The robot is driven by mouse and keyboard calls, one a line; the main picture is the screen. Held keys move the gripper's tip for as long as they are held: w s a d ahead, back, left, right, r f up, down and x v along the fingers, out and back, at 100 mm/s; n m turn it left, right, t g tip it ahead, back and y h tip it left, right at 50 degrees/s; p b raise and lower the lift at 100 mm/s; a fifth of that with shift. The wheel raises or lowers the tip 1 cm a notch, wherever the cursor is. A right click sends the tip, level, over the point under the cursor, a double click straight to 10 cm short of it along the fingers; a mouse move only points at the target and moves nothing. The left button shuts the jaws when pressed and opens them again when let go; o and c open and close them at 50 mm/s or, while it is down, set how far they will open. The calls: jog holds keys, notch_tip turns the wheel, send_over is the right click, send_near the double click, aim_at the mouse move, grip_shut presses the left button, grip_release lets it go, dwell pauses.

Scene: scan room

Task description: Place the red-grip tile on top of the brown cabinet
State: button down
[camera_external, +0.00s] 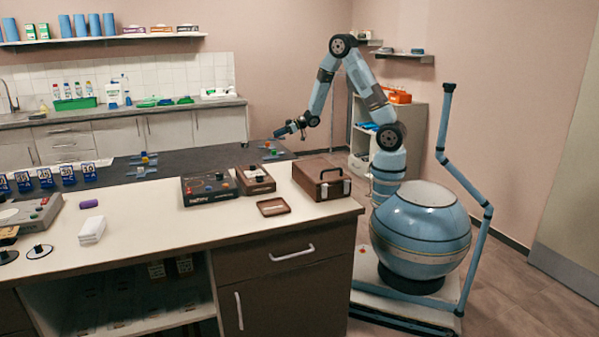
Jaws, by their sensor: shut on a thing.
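My gripper (281,132) is over the far right part of the dark worktop, its fingers pointing left. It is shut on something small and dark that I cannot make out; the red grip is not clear. Below it, a blue tile with small coloured grips (271,150) lies on the dark worktop. A small brown cabinet-like box with a light handle (322,180) stands on the white counter, nearer the camera and right of the gripper. Its top appears bare.
Near the box are a brown tray (273,207), a control box with coloured knobs (209,188) and a brown knobbed box (255,180). More small coloured-grip pieces (145,158) lie on the dark worktop. The white counter (170,230) has free room in front.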

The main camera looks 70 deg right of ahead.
jog(key=s+a+r+n+g+y, duration=0.3)
jog(key=s+a+n+g, duration=0.55)
jog(key=s, duration=0.45)
jog(key=s+a+r+n+g+y, duration=0.3)
jog(key=s+a+n+g, duration=0.55)
jog(key=s, duration=0.45)
send_over(285, 169)
jog(key=shift+m, duration=0.4)
notch_tip(285, 169, down, 10)
jog(key=shift+w+d+r, duration=0.1)
jog(key=shift+d+r, duration=0.05)
jog(key=shift+r, duration=0.1)
jog(key=shift+w+f, duration=0.3)
jog(key=shift+f, duration=0.1)
jog(key=shift+f+h, duration=0.3)
jog(key=shift+f, duration=1.15)
jog(key=shift+s+f, duration=0.1)
jog(key=shift+f, duration=0.45)
jog(key=c, duration=1)
grip_release()
jog(key=shift+s+f, duration=0.15)
jog(key=shift+c, duration=0.2)
